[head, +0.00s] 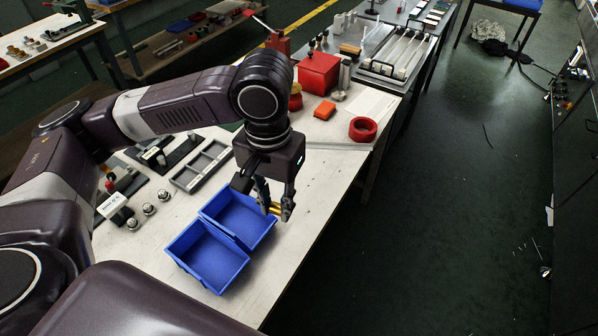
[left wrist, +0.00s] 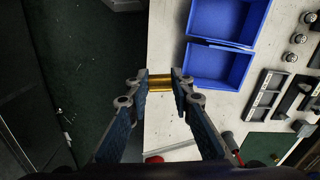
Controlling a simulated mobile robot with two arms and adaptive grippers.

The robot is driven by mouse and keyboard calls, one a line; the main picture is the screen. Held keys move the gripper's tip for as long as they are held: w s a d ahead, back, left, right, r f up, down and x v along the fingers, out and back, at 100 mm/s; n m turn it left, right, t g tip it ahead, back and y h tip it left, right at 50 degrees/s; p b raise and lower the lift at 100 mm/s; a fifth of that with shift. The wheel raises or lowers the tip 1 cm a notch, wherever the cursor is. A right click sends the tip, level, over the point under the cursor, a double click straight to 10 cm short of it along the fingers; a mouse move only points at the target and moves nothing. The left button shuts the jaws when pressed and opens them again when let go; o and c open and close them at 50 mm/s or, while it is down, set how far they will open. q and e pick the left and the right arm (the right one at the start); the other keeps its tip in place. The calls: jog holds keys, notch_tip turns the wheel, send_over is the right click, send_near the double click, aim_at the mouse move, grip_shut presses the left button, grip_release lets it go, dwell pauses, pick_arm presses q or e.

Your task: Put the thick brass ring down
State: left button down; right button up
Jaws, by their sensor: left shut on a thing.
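The thick brass ring (left wrist: 160,83) is a gold-coloured cylinder seen side-on between my left gripper's fingertips. My left gripper (left wrist: 161,83) is shut on it. In the head view my left gripper (head: 276,209) points down near the table's right edge, just right of the blue bins, with a bit of the brass ring (head: 273,208) showing between its fingers. The ring appears held above the table surface; its exact height is hard to tell. My right gripper is in neither view.
Two empty blue bins, a far one (head: 264,228) and a near one (head: 207,285), stand side by side on the pale table (head: 308,190). Dark floor lies right.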

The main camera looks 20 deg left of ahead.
pick_arm(q)
jog(key=w+a+f+b, duration=0.2)
jog(key=w+a, duration=0.1)
jog(key=w, duration=0.4)
jog(key=w+a+f+b, duration=0.2)
jog(key=w+a, duration=0.2)
jog(key=w, duration=0.3)
notch_tip(320, 180, down, 15)
jog(key=shift+a+p, duration=0.1)
jog(key=shift+p, duration=0.5)
jog(key=shift+f, duration=2.35)
jog(key=c, duration=1.7)
grip_release()
jog(key=shift+f, duration=0.15)
